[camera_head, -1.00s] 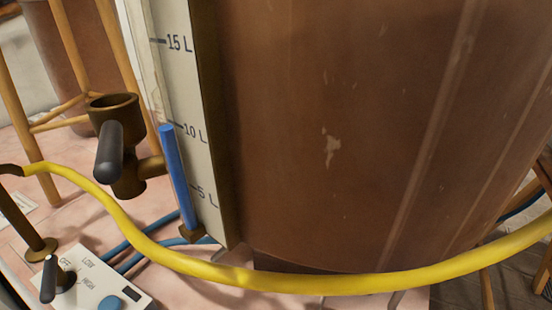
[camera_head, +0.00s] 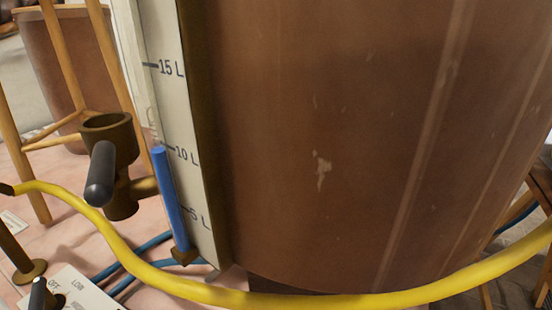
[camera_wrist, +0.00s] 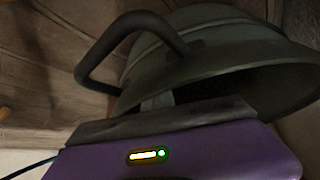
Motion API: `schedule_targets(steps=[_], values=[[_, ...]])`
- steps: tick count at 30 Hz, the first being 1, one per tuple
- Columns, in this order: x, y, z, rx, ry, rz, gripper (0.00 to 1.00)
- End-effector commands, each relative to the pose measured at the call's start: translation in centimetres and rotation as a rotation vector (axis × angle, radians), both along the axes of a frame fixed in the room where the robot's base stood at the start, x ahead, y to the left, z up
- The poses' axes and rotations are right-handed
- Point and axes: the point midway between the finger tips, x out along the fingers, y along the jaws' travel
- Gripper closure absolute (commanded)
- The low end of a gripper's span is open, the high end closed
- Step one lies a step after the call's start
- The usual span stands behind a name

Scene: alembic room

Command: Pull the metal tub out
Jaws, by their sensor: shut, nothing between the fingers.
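The dark grey metal tub (camera_wrist: 200,60) shows in the wrist view, with a wide flared rim and a thick curved handle (camera_wrist: 95,58) on its left side. My gripper (camera_wrist: 165,103) comes up from the bottom edge of the wrist view, with a purple body and a dark grey front. It is shut and empty, close below the tub's rim. The fingertips are mostly hidden, and I cannot tell whether they touch the tub. Neither the tub nor my gripper shows in the head view.
A large brown vessel (camera_head: 330,130) with a litre scale (camera_head: 172,110) fills the head view. A yellow hose (camera_head: 240,298) crosses in front of it. A brass tap (camera_head: 120,170) and a control box (camera_head: 70,292) are at left. Wooden planks (camera_wrist: 40,50) show in the wrist view.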

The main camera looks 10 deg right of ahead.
Motion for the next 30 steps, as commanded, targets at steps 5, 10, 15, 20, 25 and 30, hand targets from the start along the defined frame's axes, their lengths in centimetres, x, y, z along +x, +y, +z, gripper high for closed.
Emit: schedule_targets(steps=[5,10,15,20,25,30], values=[[-0.5,-0.5,-0.2,-0.001,0.006,-0.005,1.0],[-1.2,-1.3,-0.2,-0.001,0.006,-0.006,1.0],[-1.8,-2.2,-0.3,-0.001,0.006,-0.006,1.0],[-2.4,-3.0,-0.2,-0.001,0.005,-0.006,1.0],[-3.0,-3.9,-0.2,0.0,0.005,-0.006,1.0],[-3.6,-4.6,-0.2,-0.001,0.005,-0.005,1.0]])
